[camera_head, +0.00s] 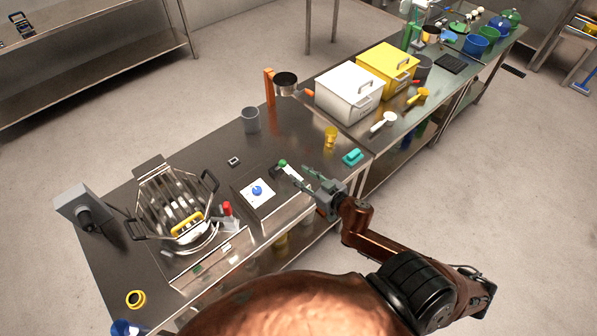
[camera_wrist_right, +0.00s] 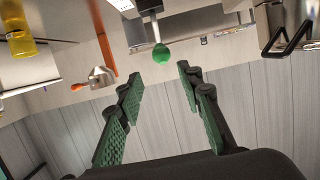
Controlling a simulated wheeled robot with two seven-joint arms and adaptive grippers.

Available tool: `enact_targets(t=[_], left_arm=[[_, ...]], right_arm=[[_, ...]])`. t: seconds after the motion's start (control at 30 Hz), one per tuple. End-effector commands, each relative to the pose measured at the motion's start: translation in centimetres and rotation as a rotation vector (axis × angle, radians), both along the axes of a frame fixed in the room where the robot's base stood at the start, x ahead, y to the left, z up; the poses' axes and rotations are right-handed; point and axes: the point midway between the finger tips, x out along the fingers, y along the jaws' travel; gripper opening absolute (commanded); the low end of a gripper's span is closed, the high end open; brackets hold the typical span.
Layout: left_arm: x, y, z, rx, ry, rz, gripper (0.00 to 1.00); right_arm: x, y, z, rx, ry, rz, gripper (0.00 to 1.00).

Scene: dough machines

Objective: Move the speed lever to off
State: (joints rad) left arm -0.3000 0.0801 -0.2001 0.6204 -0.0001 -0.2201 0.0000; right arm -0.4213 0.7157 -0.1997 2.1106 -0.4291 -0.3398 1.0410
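A lever with a green ball knob (camera_head: 283,163) stands on the steel table, near a white control panel (camera_head: 268,192) with a blue knob (camera_head: 257,190). In the right wrist view the green knob (camera_wrist_right: 162,53) shows just beyond the gap between my fingers. My right gripper (camera_head: 303,178) is open and empty, to the right of the green knob and apart from it. Its green-padded fingers (camera_wrist_right: 160,76) also show in the wrist view. A red-handled lever (camera_head: 227,209) stands beside the dough machine (camera_head: 175,205). No label tells which lever sets speed. My left gripper is not in view.
A grey cup (camera_head: 250,120), a yellow cup (camera_head: 330,137) and a teal item (camera_head: 352,157) stand on the table near the gripper. White (camera_head: 348,95) and yellow (camera_head: 388,68) boxes stand farther back. The table's front edge runs beneath my right arm.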

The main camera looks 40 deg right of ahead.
Motion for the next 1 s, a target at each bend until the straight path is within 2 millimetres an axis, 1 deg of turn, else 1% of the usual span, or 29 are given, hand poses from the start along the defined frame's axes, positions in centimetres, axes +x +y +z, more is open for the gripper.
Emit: enact_targets(t=[0.07, 0.27, 1.0], left_arm=[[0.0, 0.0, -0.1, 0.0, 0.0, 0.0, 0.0], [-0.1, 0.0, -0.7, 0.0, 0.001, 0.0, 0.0], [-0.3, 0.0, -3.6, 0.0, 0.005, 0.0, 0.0]], right_arm=[[0.2, 0.3, 0.2, 0.004, -0.007, 0.012, 0.34], [1.2, 0.4, -0.2, 0.005, -0.007, 0.011, 0.34], [6.6, 0.7, -1.7, 0.001, -0.007, 0.009, 0.34]])
